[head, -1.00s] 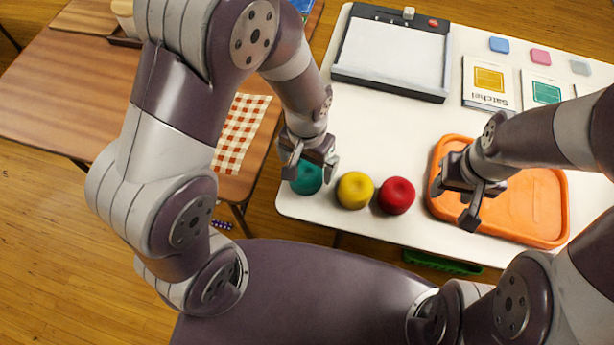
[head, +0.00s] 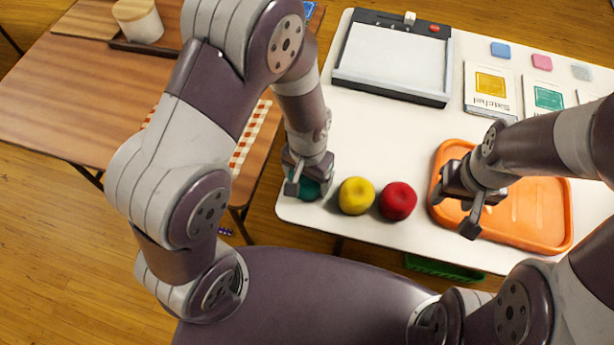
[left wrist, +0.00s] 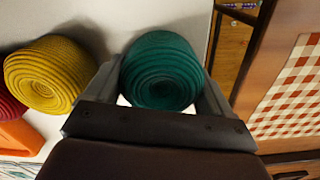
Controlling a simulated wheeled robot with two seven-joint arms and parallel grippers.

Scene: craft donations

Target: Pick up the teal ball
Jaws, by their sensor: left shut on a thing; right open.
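The teal ball (head: 307,189) is at the left front corner of the white table, mostly covered by my left gripper (head: 308,180) in the head view. In the left wrist view the ball (left wrist: 161,72) sits between the two fingers of the left gripper (left wrist: 160,88), which is shut on it. I cannot tell whether the ball is still touching the table. My right gripper (head: 458,210) is open and empty over the left side of the orange tray.
A yellow ball (head: 356,196) and a red ball (head: 397,201) stand just right of the teal one. The orange tray (head: 545,205) lies further right. A paper trimmer (head: 393,57) and several booklets lie behind. The white table's (head: 375,135) middle is clear.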

